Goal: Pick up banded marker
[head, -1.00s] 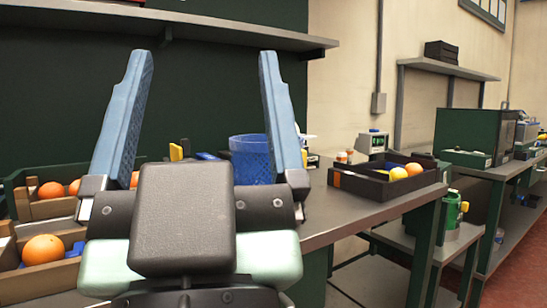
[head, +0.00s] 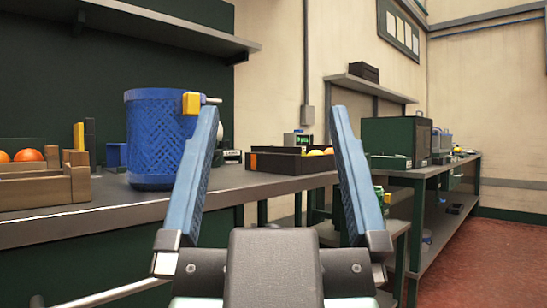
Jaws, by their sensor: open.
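I cannot make out a banded marker for certain in the head view. A small yellow block with a pale rod (head: 195,102) shows at the upper right rim of a blue mesh bin (head: 158,145), just left of my gripper's left fingertip. I cannot tell whether it is fixed to the bin or what it is. My gripper (head: 274,108) is open, with its two blue fingers spread wide and nothing between them. Its left finger overlaps the bin's right side in the picture.
A wooden crate (head: 40,191) with oranges (head: 28,155) stands at the left of the workbench (head: 110,215). A black tray (head: 275,161) with fruit lies farther back. A green cabinet (head: 395,138) stands on the far bench. Open red floor (head: 500,255) shows at the right.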

